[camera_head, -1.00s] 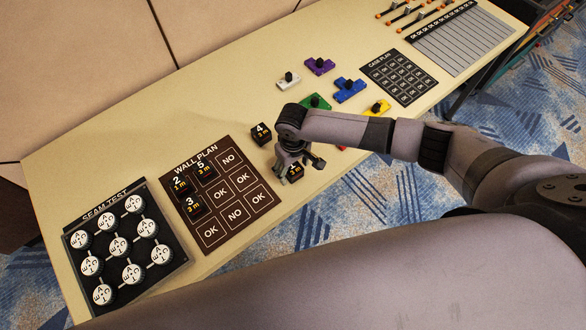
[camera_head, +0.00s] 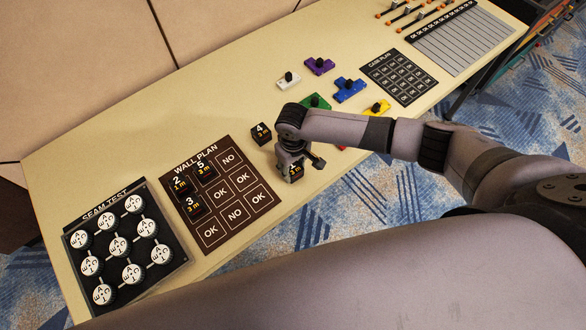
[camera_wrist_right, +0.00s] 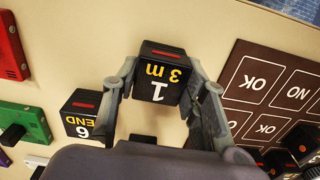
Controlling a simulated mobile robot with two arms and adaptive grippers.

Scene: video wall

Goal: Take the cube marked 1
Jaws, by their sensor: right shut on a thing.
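The cube marked 1 (camera_wrist_right: 162,82) is black with a white 1, yellow "3 m" and a red strip. In the right wrist view it sits between the two fingers of my right gripper (camera_wrist_right: 164,88), which is shut on it. In the head view the right gripper (camera_head: 290,169) comes down over this cube (camera_head: 297,173) near the table's front edge and hides much of it. I cannot tell whether the cube is clear of the table. My left gripper is not in view.
A black cube marked END (camera_wrist_right: 82,118) stands close beside the gripper. The cube marked 4 (camera_head: 261,134) stands to its left. The brown wall plan board (camera_head: 238,213) holds several cubes. Coloured pieces, such as the blue one (camera_head: 349,91), lie farther back.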

